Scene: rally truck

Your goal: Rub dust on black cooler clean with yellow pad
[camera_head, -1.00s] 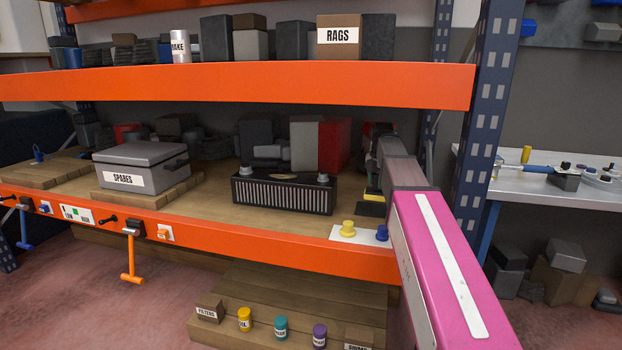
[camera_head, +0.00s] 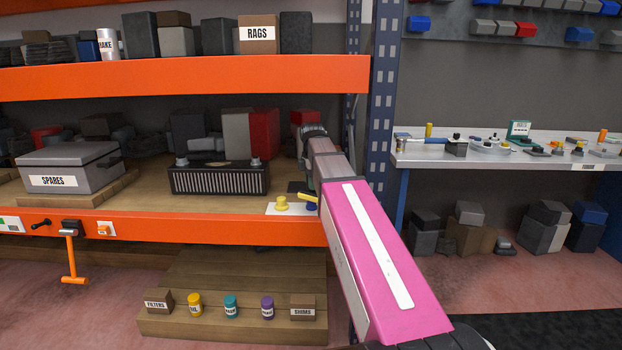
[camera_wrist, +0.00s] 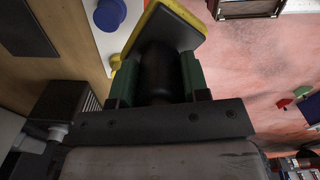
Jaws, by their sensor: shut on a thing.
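The black cooler (camera_head: 219,180) is a ribbed box with two grey caps, standing on the wooden middle shelf. A small tan dust patch (camera_head: 214,162) shows on its top. The yellow pad (camera_head: 308,197) is right of the cooler, near the shelf's front edge and apart from the cooler. In the wrist view my gripper (camera_wrist: 157,75) has its green fingers shut on the pad's black handle. The pad's dark back and yellow edge (camera_wrist: 146,24) show there, tilted. Part of the cooler (camera_wrist: 62,105) shows at left. In the head view my arm hides the fingers.
A white plate with a yellow knob (camera_head: 282,203) and a blue knob (camera_wrist: 109,14) lies at the shelf front. A dark mat (camera_wrist: 24,28) lies behind it. The grey SPARES box (camera_head: 68,168) is left of the cooler. A blue upright (camera_head: 382,110) stands at right; the orange beam (camera_head: 180,75) runs above.

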